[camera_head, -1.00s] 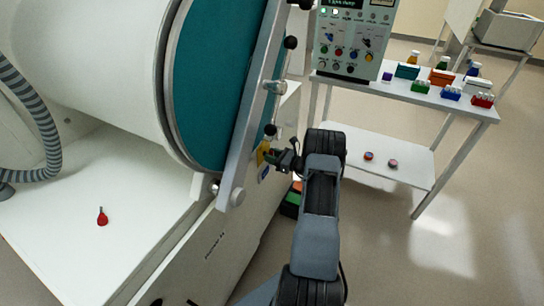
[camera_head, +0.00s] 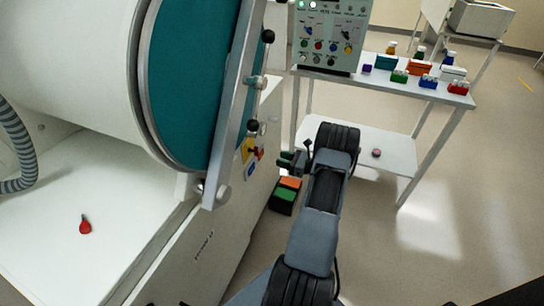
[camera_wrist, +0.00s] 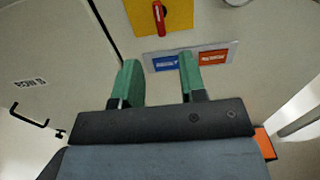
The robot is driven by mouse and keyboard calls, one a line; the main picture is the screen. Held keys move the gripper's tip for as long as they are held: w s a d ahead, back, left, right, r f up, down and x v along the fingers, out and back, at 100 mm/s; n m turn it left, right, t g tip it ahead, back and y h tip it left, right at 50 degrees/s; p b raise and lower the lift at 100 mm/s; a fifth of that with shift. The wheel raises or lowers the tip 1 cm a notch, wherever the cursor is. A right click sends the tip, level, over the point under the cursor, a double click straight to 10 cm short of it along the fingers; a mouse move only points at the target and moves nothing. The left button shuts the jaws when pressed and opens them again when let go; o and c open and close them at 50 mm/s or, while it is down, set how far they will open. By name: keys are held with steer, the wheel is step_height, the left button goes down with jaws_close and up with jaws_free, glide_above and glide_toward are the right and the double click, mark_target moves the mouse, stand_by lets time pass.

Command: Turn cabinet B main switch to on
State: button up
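A red switch handle (camera_wrist: 158,17) sits on a yellow plate (camera_wrist: 176,14) at the top edge of the wrist view, partly cut off. It points roughly up and down in that picture. In the camera_head view the handle (camera_head: 259,153) and plate (camera_head: 247,149) are on the side of the white cabinet (camera_head: 205,245). My gripper (camera_wrist: 159,62) has its two green fingers apart with nothing between them. In the camera_head view my gripper (camera_head: 286,160) is to the right of the handle, with a visible gap.
A plate with a blue label (camera_wrist: 167,63) and an orange-red label (camera_wrist: 213,57) lies below the switch. A box with orange and green parts (camera_head: 285,195) stands on the floor beside the cabinet. A white cart (camera_head: 440,98) stands at the right.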

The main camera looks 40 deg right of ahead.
steer(key=shift+v, duration=1.2)
